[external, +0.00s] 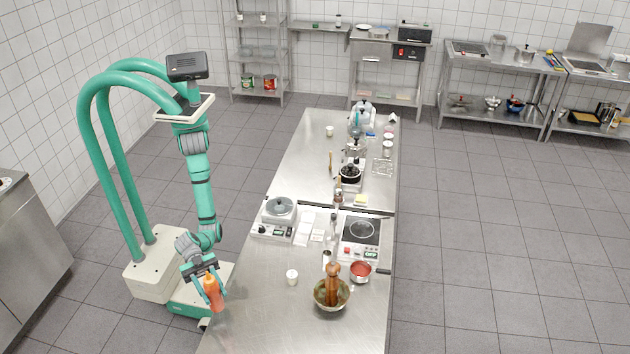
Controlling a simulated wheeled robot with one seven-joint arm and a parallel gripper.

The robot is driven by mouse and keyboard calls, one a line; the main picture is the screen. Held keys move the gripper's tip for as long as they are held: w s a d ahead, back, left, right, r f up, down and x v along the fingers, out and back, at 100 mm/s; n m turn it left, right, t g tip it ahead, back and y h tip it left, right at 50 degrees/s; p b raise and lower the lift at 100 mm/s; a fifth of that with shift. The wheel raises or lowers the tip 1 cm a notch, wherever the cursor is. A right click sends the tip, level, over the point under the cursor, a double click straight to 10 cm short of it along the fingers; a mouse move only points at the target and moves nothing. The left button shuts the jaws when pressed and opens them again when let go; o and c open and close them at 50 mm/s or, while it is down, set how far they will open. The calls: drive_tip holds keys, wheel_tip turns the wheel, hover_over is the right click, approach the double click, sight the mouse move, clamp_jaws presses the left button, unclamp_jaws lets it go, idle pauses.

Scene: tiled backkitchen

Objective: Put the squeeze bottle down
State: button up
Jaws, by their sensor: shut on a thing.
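The squeeze bottle (213,296) is orange with a paler tip. My gripper (209,281) is shut on it, with a finger on either side of its upper part. The bottle is nearly upright, tilted slightly, at the left edge of the steel counter (256,322) near the front. I cannot tell from this angle whether its base touches the counter or hangs above or beside it.
A white cup (292,277), a bowl with a wooden pestle (332,293) and a red-filled pot (360,271) stand to the right. The counter's near left part is bare.

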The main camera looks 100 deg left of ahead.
sight(216, 308)
drive_tip(key=d+f, duration=0.1)
drive_tip(key=w+d+f, duration=0.1)
drive_tip(key=f, duration=0.1)
drive_tip(key=w+d+f, duration=0.1)
drive_tip(key=f, duration=0.1)
drive_tip(key=shift+w+d+f, duration=0.15)
drive_tip(key=shift+d+f, duration=0.05)
drive_tip(key=shift+d, duration=0.1)
drive_tip(key=shift+w+f, duration=0.1)
drive_tip(key=shift+f, duration=1.55)
drive_tip(key=shift+f, duration=0.2)
drive_tip(key=o, duration=1.2)
drive_tip(key=shift+r, duration=0.1)
drive_tip(key=v, duration=1.2)
